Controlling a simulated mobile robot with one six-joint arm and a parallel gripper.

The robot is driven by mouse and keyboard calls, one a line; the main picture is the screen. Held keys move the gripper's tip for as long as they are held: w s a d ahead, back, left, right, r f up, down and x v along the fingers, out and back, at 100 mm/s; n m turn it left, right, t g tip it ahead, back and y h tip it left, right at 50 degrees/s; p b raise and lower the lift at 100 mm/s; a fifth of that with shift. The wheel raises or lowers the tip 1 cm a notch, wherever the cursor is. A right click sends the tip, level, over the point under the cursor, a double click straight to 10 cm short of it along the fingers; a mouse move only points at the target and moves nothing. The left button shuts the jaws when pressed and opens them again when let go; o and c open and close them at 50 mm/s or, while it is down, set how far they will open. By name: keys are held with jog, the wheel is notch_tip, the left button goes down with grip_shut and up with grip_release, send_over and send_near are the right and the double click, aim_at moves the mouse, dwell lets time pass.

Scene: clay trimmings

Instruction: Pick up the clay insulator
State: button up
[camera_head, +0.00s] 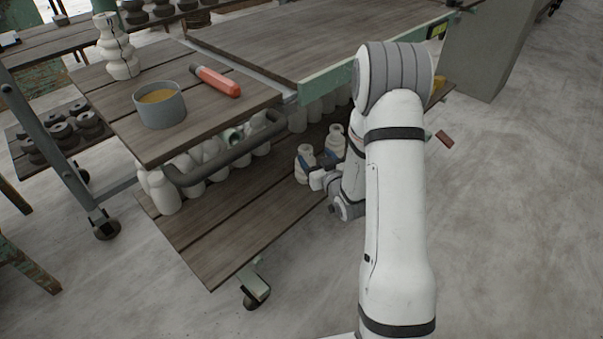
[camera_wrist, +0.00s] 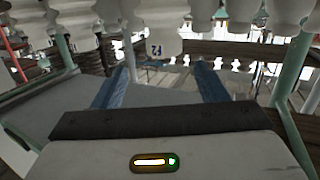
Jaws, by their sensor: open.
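Two pale clay insulators stand upright on the lower shelf of the cart near my gripper, the left one (camera_head: 305,151) and the right one (camera_head: 336,136). My gripper (camera_head: 317,160) is open at low height beside them, its blue fingers partly covering the left one. In the wrist view, my gripper (camera_wrist: 154,78) shows two spread blue fingers with nothing held between them. A ribbed white insulator (camera_wrist: 160,28) with a dark mark lies roughly in line with the gap, beyond the fingertips. I cannot tell which insulator in the head view it is.
More white insulators (camera_head: 165,192) stand under the upper board behind a grey bar (camera_head: 228,150). On top are a stacked insulator (camera_head: 117,50), a grey cup (camera_head: 160,106) and an orange-red tool (camera_head: 215,81). The lower shelf's front (camera_head: 225,235) is bare.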

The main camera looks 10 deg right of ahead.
aim_at(303, 148)
jog(key=f, duration=0.2)
jog(key=f+t+b, duration=0.1)
jog(key=shift+w+y, duration=0.3)
jog(key=shift+w, duration=0.25)
jog(key=x, duration=0.2)
jog(key=b+x, duration=0.1)
jog(key=x, duration=0.2)
jog(key=b+x, duration=0.1)
jog(key=x, duration=0.1)
jog(key=shift+w+a+r, duration=0.1)
jog(key=shift+a+r, duration=0.15)
jog(key=shift+a, duration=0.1)
grip_shut()
